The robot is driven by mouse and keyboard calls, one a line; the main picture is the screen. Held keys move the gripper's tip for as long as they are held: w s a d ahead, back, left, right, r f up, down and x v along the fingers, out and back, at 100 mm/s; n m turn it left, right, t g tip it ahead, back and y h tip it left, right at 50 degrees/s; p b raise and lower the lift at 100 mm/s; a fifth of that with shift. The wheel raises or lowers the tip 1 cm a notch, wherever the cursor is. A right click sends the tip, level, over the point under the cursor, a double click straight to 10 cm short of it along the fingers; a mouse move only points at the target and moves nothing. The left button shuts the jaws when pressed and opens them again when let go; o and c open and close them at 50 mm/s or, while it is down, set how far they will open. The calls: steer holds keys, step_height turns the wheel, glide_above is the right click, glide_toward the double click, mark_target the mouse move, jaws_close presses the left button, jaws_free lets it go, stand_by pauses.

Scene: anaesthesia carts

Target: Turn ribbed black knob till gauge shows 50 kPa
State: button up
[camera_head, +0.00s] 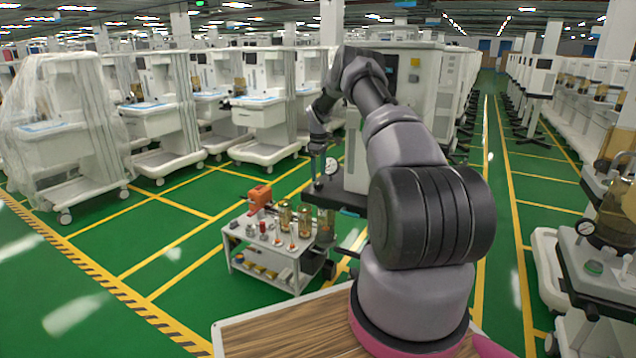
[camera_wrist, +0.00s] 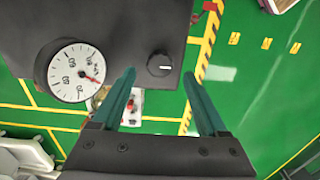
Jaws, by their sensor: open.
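The black knob (camera_wrist: 159,64) with a pale mark shows in the wrist view on a dark panel (camera_wrist: 120,25). A round white gauge (camera_wrist: 77,73) sits to its left; its red needle points to the lower right, and the numbers appear rotated and too small to read surely. My gripper (camera_wrist: 158,77) is open, with its two teal fingers on either side of the knob in the picture. Contact with the knob cannot be told. In the head view the gauge (camera_head: 331,165) shows small beside my gripper, above a dark-topped cart.
A white trolley (camera_head: 262,277) with an orange device (camera_head: 259,197), amber jars (camera_head: 304,220) and small parts stands below and left of the arm. Several white carts, one wrapped in plastic (camera_head: 65,130), line the hall. Green floor with yellow lines is clear at left.

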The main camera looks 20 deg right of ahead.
mark_target(319, 183)
steer(key=shift+f, duration=2.05)
jaws_close()
